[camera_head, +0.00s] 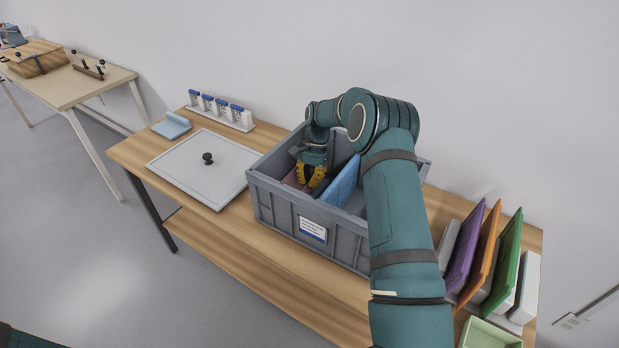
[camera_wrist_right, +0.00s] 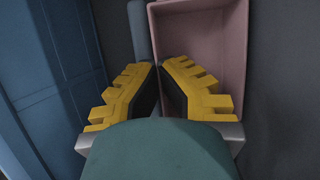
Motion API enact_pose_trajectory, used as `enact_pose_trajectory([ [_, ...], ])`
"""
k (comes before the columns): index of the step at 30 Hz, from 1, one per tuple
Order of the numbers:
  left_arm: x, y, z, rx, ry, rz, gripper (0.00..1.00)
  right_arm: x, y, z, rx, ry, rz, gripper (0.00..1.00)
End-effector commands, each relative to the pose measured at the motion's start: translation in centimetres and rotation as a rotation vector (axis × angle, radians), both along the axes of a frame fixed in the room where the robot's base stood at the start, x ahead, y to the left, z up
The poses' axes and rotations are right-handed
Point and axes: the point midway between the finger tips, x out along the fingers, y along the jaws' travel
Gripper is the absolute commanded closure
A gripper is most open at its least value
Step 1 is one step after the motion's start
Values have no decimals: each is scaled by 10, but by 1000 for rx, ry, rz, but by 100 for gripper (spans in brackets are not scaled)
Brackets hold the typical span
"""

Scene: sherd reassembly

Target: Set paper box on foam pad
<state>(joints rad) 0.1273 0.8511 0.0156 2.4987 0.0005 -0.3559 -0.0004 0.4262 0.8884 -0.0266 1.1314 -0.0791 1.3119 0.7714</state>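A pink open-topped box (camera_wrist_right: 200,40), perhaps the paper box, fills the upper right of the right wrist view. In the head view only a sliver of it (camera_head: 292,181) shows inside the grey crate (camera_head: 273,203). My right gripper (camera_head: 309,182) reaches down into the crate with its yellow fingers apart. In the wrist view the fingers (camera_wrist_right: 160,72) sit on either side of the pink box's left wall; whether they touch it is unclear. My left gripper is out of view.
A blue panel (camera_head: 343,182) stands in the crate beside the gripper. A flat grey lid (camera_head: 186,172) with a black knob lies left of the crate. Blue-capped bottles (camera_head: 220,109) stand behind it. Purple, orange and green panels (camera_head: 485,250) stand upright at the right.

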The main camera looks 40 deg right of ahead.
Motion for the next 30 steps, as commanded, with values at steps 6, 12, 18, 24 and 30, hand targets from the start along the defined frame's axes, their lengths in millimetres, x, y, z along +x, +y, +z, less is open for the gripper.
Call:
enact_pose_trajectory([
  [6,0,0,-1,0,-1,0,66,0,0,-4,0,0,0,100],
  [12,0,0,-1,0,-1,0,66,0,0,-4,0,0,0,100],
  [18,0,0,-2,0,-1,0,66,0,0,-5,0,0,0,100],
  [24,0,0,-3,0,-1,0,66,0,0,-8,0,1,0,100],
  [30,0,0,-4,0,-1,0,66,0,0,-12,0,1,0,100],
])
